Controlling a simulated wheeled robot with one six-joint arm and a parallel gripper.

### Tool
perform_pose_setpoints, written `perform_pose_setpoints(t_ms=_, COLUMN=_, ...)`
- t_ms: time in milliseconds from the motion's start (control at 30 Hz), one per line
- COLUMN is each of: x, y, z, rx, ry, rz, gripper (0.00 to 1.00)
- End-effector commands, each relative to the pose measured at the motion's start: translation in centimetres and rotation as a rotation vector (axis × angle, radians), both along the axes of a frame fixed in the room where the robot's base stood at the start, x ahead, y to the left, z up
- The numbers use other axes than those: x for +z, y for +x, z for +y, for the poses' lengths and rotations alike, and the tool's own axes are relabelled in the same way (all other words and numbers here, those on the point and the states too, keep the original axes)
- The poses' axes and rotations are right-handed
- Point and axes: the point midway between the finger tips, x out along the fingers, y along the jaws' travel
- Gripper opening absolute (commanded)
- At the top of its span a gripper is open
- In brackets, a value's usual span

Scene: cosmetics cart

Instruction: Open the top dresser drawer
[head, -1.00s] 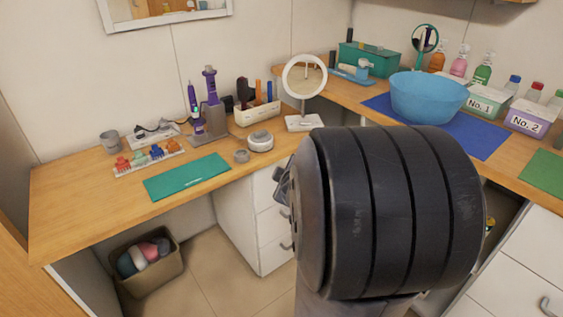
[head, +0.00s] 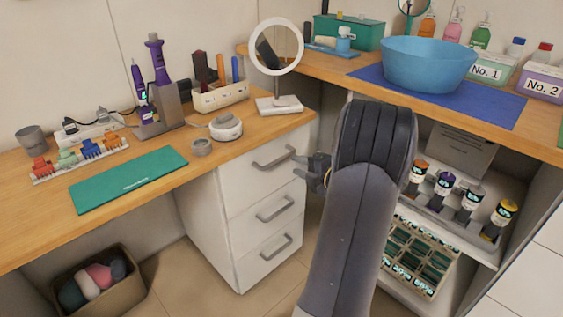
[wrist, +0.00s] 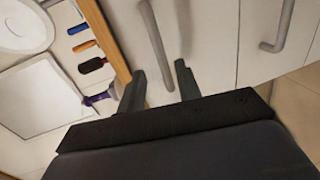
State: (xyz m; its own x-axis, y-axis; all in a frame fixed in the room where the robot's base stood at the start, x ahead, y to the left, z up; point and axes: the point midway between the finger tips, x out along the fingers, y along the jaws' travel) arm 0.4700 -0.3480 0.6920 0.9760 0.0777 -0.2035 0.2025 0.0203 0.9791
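The white dresser (head: 205,215) stands under the left desk, its drawers shut. The top drawer (head: 262,172) has a grey bar handle (head: 273,158), which also shows in the wrist view (wrist: 154,38). My gripper (head: 306,168) is just right of this handle in the head view. In the wrist view my gripper (wrist: 160,82) is open, its two fingers apart. The handle's near end appears in the gap between them. I cannot tell whether they touch it. The second drawer's handle (wrist: 284,28) lies to the right in the wrist view.
The wooden desktop (head: 240,150) overhangs close above the top drawer, with a round mirror (head: 276,48) near its corner. An open shelf (head: 450,215) with several bottles is right of my arm. A basket (head: 100,285) stands on the floor at left.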

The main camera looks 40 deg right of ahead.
Motion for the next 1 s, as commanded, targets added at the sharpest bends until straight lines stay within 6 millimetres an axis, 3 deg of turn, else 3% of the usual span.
perform_pose_setpoints(t_ms=200, x=-1.2, y=4.3, z=0.5, rx=0.004, ry=0.001, rz=0.001, gripper=0.33)
perform_pose_setpoints(t_ms=400, x=-1.6, y=7.0, z=0.6, rx=0.001, ry=0.001, rz=0.000, gripper=0.33)
perform_pose_setpoints(t_ms=833, x=-1.7, y=8.0, z=0.6, rx=-0.002, ry=0.003, rz=0.000, gripper=0.33)
perform_pose_setpoints(t_ms=1000, x=-1.7, y=8.0, z=0.6, rx=-0.001, ry=0.002, rz=0.001, gripper=0.19)
